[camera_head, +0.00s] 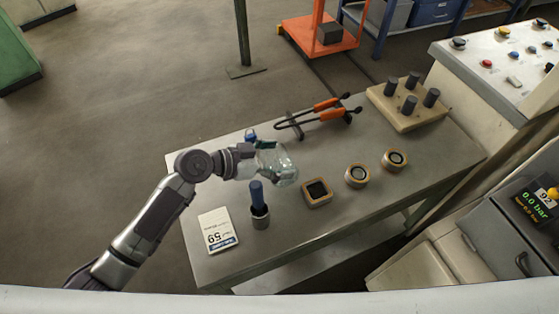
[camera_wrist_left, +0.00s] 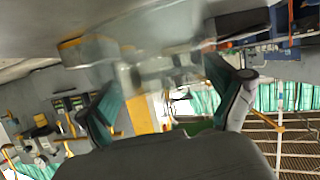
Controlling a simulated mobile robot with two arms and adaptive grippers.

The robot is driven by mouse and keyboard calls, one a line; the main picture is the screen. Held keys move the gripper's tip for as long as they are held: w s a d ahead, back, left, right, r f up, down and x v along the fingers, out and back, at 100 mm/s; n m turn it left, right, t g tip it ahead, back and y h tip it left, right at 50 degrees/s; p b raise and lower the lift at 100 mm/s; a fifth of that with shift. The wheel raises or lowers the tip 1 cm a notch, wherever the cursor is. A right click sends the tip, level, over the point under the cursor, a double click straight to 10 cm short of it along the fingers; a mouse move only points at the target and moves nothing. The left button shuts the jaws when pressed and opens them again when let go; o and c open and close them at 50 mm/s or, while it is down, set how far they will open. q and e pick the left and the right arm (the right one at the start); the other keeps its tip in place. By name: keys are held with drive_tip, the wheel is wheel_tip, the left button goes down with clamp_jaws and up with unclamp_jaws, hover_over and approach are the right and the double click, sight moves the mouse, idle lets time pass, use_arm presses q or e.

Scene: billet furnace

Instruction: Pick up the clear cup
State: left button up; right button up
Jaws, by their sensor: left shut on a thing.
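The clear cup (camera_head: 286,174) is see-through with a faint green tint and appears tilted over the grey table. My left gripper (camera_head: 268,160) reaches it from the left and is shut on it. In the left wrist view the two teal-padded fingers of my left gripper (camera_wrist_left: 170,98) stand on either side of the clear cup (camera_wrist_left: 165,68), which looks blurred and see-through. I cannot tell whether the cup touches the table. My right gripper does not show.
A control panel (camera_head: 500,55) borders the right.

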use_arm(q)
drive_tip(key=r, duration=0.2)
drive_tip(key=d+r, duration=0.1)
drive_tip(key=r, duration=0.1)
drive_tip(key=shift+s, duration=0.2)
drive_tip(key=s+d+r, duration=0.3)
drive_tip(key=d+r, duration=0.3)
drive_tip(key=d, duration=0.3)
drive_tip(key=n+t+y, duration=0.5)
drive_tip(key=n+t, duration=0.1)
drive_tip(key=n, duration=0.1)
hover_over(283, 159)
drive_tip(key=s+a, duration=0.2)
drive_tip(key=a, duration=0.1)
drive_tip(key=s+a+r+n+t+y, duration=0.1)
drive_tip(key=a+n+y, duration=0.2)
drive_tip(key=a, duration=0.5)
drive_tip(key=s+a+n+t+y, duration=0.1)
drive_tip(key=a+n+y, duration=0.2)
drive_tip(key=a, duration=0.6)
drive_tip(key=shift+a+r+n+t+y+b, duration=0.25)
drive_tip(key=shift+r+n+t+y+b, duration=0.1)
drive_tip(key=shift+y, duration=0.45)
